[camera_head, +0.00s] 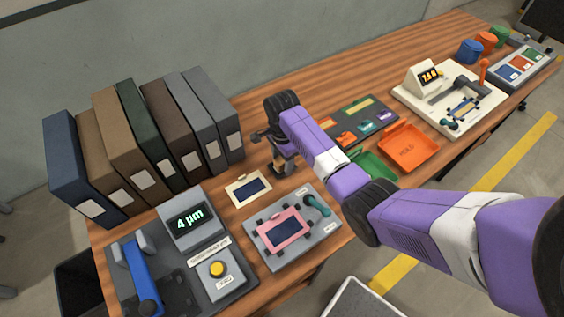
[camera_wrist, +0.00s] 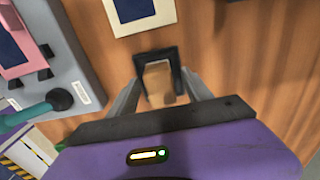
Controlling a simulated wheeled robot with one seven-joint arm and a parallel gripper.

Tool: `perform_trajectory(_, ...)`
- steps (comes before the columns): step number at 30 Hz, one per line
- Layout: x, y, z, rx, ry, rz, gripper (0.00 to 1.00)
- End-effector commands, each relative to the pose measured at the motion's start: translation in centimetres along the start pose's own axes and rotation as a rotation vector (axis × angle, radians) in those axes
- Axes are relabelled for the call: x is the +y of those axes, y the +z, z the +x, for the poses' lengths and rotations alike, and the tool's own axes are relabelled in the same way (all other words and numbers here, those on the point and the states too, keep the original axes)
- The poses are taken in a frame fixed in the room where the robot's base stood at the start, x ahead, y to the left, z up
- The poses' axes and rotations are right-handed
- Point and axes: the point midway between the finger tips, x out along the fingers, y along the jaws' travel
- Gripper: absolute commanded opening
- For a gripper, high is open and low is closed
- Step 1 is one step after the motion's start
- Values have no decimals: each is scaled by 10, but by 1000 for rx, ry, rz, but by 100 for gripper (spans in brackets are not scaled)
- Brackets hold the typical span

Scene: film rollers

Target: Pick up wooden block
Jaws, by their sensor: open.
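The wooden block (camera_wrist: 158,84) is a small light-brown piece in the wrist view. It lies between the two fingers of my gripper (camera_wrist: 160,92), with a dark n-shaped edge around its far side. My gripper is open, with one finger on each side of the block; I cannot tell whether either touches it. In the head view my gripper (camera_head: 281,165) points down low over the table, behind the pink-framed fixture. The block is mostly hidden there by the gripper.
A cream card with a dark window (camera_head: 248,189) lies left of the gripper. A grey fixture with a pink frame (camera_head: 283,230) stands in front. Several binders (camera_head: 150,140) stand at the back left. Green and orange trays (camera_head: 408,146) are to the right. Bare wood lies behind the gripper.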

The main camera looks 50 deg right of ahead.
Motion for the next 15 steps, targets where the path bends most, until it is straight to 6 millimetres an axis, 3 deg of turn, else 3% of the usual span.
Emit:
perform_trajectory(3,0,0,0,0,-1,0,58)
perform_trajectory(12,0,0,0,0,-1,0,1)
perform_trajectory(15,0,0,-1,0,-1,0,0)
